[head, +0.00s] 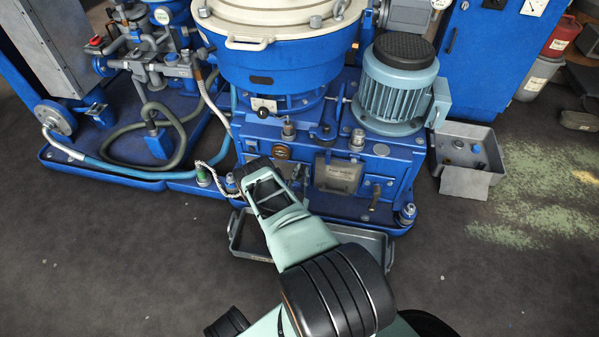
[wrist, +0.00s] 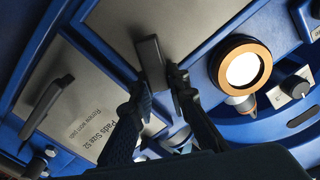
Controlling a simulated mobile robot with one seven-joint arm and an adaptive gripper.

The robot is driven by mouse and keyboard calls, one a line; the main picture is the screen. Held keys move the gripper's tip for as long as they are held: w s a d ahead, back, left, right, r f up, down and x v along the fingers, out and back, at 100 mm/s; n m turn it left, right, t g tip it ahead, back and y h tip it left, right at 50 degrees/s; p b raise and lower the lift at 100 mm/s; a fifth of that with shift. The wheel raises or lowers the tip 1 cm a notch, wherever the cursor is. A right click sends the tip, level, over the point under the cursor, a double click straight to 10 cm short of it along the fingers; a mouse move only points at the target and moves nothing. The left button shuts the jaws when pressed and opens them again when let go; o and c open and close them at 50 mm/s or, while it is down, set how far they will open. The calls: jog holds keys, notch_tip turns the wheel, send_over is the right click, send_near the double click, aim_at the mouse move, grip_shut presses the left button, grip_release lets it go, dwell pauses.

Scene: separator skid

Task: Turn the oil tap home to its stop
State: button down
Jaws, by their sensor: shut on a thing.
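A dark grey lever handle (wrist: 149,55), which I take to be the oil tap, stands out from the blue housing in the wrist view. My gripper (wrist: 160,80) is shut on its near end, with one finger on each side. The lever's far end sticks out past the fingertips. Its pivot and its stop cannot be made out. In the head view my wrist is in front of the skid's front face, and the fingers and the held lever are hard to make out there.
A bronze-ringed round glass (wrist: 242,68) is right of the fingers. A labelled cover plate (wrist: 92,110) and another dark lever (wrist: 46,106) are to the left. A grey tray (head: 376,244) lies below; a grey box (head: 466,148) stands right. Open floor lies in front.

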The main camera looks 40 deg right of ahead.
jog(key=shift+s+d+f+m, duration=0.15)
jog(key=shift+f+m, duration=0.2)
jog(key=shift+m, duration=1.7)
jog(key=shift+s+d+f+m, duration=0.15)
jog(key=shift+f+m, duration=0.25)
jog(key=shift+m, duration=1.7)
jog(key=shift+s+d+f+m, duration=0.15)
jog(key=shift+f+m, duration=0.2)
jog(key=shift+m, duration=1.7)
jog(key=c, duration=1.8)
grip_release()
jog(key=shift+c, duration=0.2)
jog(key=shift+r, duration=5)
